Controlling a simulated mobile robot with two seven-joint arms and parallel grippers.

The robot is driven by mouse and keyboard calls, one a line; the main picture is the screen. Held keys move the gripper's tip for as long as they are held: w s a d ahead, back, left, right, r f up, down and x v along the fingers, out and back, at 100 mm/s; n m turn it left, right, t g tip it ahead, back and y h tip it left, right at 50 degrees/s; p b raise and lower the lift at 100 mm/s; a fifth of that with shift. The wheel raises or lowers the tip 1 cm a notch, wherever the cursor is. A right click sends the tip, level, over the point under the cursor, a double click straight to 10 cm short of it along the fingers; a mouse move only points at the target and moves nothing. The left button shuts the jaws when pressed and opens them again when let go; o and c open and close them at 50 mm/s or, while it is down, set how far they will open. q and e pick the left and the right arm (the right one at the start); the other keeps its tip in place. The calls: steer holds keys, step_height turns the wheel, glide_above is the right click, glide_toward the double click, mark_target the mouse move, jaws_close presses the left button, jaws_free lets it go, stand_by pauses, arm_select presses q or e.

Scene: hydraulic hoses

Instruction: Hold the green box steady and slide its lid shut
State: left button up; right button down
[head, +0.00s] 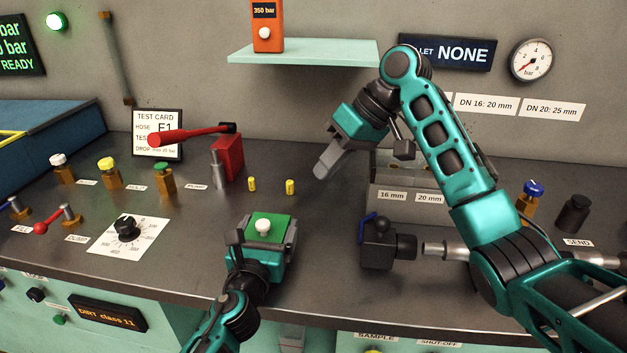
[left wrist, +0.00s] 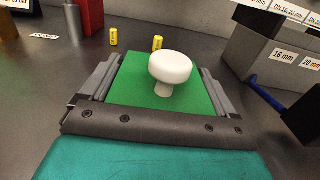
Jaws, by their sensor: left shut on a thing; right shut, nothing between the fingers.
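The green box (head: 283,225) sits on the dark bench, and its green lid with a white round knob (head: 263,226) covers the top that I can see. In the left wrist view the lid (left wrist: 130,88) lies between the two fingers, with the white knob (left wrist: 170,68) standing up from it. My left gripper (head: 264,233) is shut on the green box, one finger on each side. Whether the lid is fully shut cannot be told. My right gripper (head: 324,172) is shut and empty, raised above the bench to the right of and behind the box.
Two small yellow cylinders (head: 290,187) stand behind the box. A red pump with a lever (head: 229,155) is at the back left. A dark valve block with a blue handle (head: 378,246) stands to the right. The bench between box and valve block is clear.

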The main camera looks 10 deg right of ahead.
stand_by(0.3)
arm_select(q)
steer(key=o, duration=0.8)
steer(key=shift+s, duration=0.1)
